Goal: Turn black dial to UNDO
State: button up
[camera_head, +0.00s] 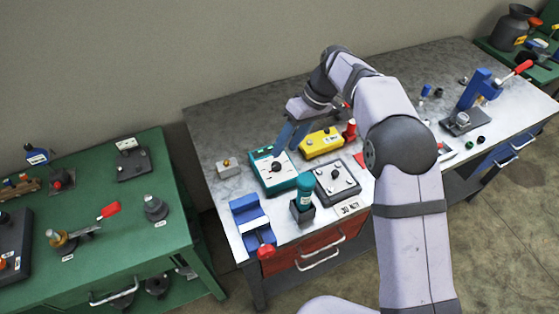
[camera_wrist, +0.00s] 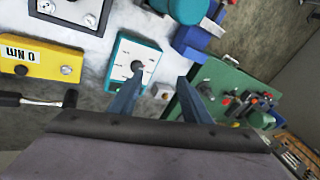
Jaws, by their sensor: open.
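A teal box (camera_head: 261,156) with a white face lies on the grey metal workbench. Its black dial (camera_head: 277,167) sits near the middle of that face. In the wrist view the teal box (camera_wrist: 125,48) and the dial (camera_wrist: 137,66) show beyond my fingers, with small marks around the dial too small to read. My gripper (camera_head: 285,150) is open and empty, just above the box and the dial. In the wrist view the left finger's tip overlaps the dial's lower edge, while the right finger lies off to the right of the box. I cannot tell whether a finger touches the dial.
A yellow box (camera_head: 322,142) stands right of the teal box, and a grey knob box (camera_head: 337,182) is in front of it. A teal-capped bottle (camera_head: 304,194) and a blue vise (camera_head: 249,212) stand near the front edge. A small brass-topped block (camera_head: 227,167) is at left.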

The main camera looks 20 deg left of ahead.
aim_at(277, 165)
jog(key=w+f+m, duration=0.1)
jog(key=m, duration=0.8)
jog(key=w+f+m+t, duration=0.1)
jog(key=f+m, duration=0.1)
jog(key=m, duration=0.7)
jog(key=w+f+m, duration=0.1)
jog(key=f+m, duration=0.1)
jog(key=m, duration=0.7)
jog(key=shift+a+f+m+t+y, duration=0.1)
jog(key=shift+a+m+t+y, duration=0.2)
jog(key=shift+m+t, duration=0.1)
jog(key=shift+p+x, duration=1.4)
jog(key=shift+x, duration=2.25)
jog(key=c, duration=1.1)
